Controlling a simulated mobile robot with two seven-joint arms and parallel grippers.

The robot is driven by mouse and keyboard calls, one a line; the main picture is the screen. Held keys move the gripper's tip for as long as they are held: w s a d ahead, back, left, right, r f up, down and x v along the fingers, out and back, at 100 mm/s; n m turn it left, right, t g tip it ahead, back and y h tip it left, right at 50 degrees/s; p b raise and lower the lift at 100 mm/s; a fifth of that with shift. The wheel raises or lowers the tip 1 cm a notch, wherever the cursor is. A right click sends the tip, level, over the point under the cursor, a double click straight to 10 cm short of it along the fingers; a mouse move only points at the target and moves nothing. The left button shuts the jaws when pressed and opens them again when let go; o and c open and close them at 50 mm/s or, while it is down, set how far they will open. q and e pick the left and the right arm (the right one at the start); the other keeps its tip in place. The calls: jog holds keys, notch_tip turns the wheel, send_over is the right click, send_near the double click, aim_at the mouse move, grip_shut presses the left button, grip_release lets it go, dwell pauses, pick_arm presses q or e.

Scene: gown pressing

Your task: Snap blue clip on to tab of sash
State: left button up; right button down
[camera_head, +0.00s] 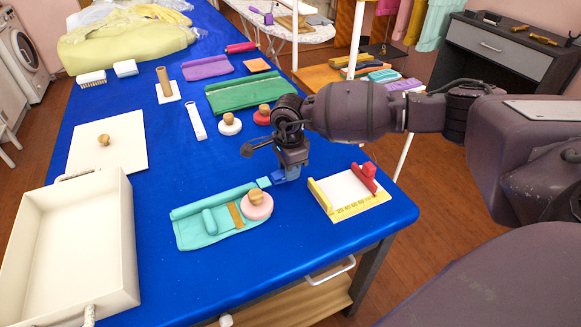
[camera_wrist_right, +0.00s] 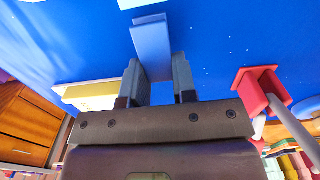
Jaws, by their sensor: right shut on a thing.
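The teal sash (camera_head: 205,235) lies folded on the blue table, with a pink disc with a wooden knob (camera_head: 257,204) on its right part. Its small light-teal tab (camera_head: 264,182) sticks out at the upper right. My right gripper (camera_head: 283,176) is just right of the tab, low over the table. It is shut on the blue clip (camera_wrist_right: 152,45), which points out beyond the fingers in the wrist view. A light-teal piece, seemingly the tab, shows at the top edge there, with a small gap to the clip. My left gripper is out of view.
A white board with yellow and red blocks (camera_head: 352,207) stands close right of the gripper. A white tray (camera_head: 60,235) stands at the left. Knobbed discs (camera_head: 230,125) and a green folded cloth (camera_head: 243,94) lie behind.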

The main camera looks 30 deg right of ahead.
jog(key=shift+w+a, duration=0.1)
jog(key=shift+a, duration=0.5)
jog(key=shift+a, duration=0.35)
jog(key=shift+a, duration=0.15)
jog(key=shift+a, duration=0.25)
jog(key=c, duration=0.9)
grip_release()
jog(key=shift+o, duration=0.4)
